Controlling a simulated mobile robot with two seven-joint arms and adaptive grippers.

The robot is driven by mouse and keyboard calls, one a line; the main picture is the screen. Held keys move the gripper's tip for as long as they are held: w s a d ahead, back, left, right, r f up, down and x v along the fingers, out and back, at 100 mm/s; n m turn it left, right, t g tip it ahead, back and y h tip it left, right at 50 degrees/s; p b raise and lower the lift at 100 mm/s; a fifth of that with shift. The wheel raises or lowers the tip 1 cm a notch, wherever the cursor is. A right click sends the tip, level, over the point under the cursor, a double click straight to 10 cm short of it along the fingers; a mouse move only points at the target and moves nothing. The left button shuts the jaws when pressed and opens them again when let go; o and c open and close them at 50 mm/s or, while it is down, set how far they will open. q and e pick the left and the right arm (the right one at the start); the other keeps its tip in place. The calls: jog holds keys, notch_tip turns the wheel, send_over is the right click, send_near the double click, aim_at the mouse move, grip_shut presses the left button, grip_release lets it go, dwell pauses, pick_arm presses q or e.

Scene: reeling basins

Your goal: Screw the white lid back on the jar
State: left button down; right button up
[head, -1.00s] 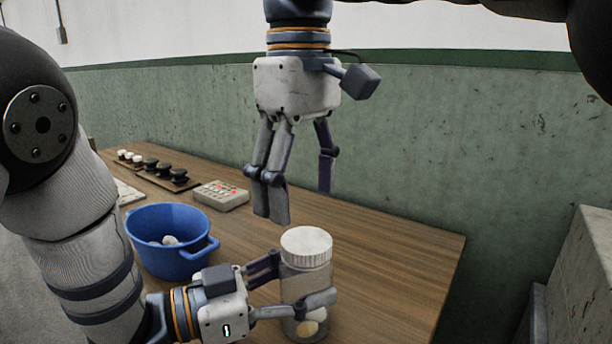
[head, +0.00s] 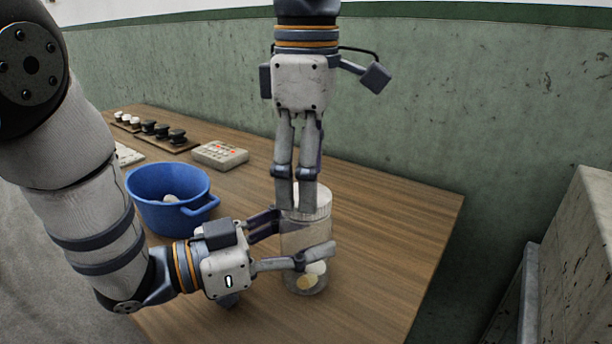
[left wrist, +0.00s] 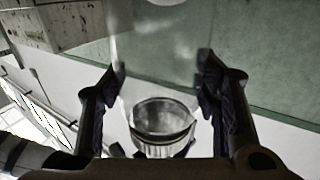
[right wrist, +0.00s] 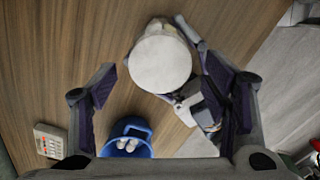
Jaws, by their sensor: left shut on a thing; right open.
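The clear jar (head: 306,236) stands upright on the table with pale lumps in its bottom. The white ridged lid (head: 322,203) sits on its mouth; how tightly, I cannot tell. The lid shows as a round white disc in the right wrist view (right wrist: 160,64), and below the clear jar wall in the left wrist view (left wrist: 165,148). My left gripper (head: 298,240) is shut around the jar's body from the left. My right gripper (head: 300,203) points down over the lid, fingers open on either side of it; its fingers partly hide the lid in the head view.
A blue pot (head: 160,212) with white lumps inside stands left of the jar. The table (head: 395,225) right of the jar is clear.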

jog(key=shift+f, duration=1)
jog(key=shift+c, duration=0.5)
jog(key=c, duration=1.1)
jog(key=m, duration=0.5)
jog(key=o, duration=1.3)
jog(key=shift+c, duration=0.2)
